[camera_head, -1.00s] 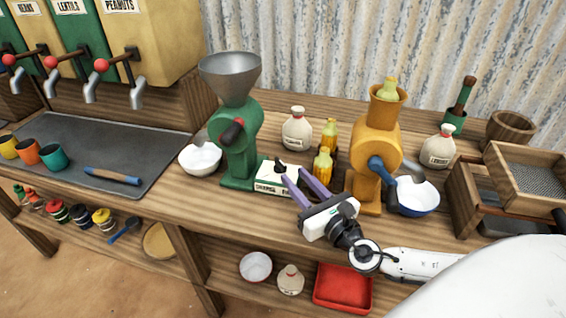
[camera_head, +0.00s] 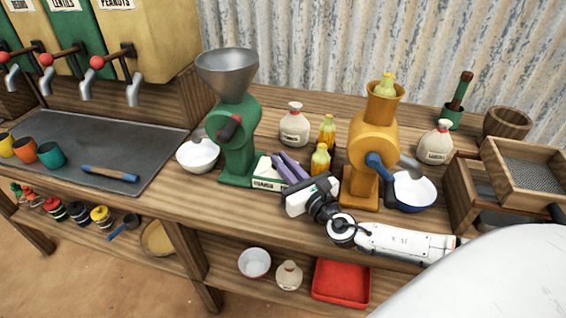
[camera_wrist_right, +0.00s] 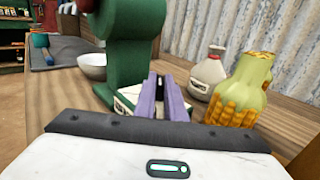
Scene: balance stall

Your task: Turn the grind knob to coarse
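The green grinder (camera_head: 238,145) with a grey hopper stands at the middle of the bench. At its foot is a white labelled box (camera_head: 266,176); its lettering is too small to read surely. The grind knob (camera_wrist_right: 160,83) is a small dark piece on this box, mostly hidden between my fingers. My right gripper (camera_head: 282,163) reaches in from the right, with its two purple fingers close together over the box. In the right wrist view the fingers (camera_wrist_right: 162,92) are shut on the knob. The knob's setting cannot be read. My left gripper is out of view.
An orange grinder (camera_head: 372,150) with a blue crank stands just right of my right gripper. Corn cobs (camera_head: 320,160) and a sack (camera_head: 294,125) stand close behind the fingers. A white bowl (camera_head: 198,155) is left of the green grinder. The bench's front edge is clear.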

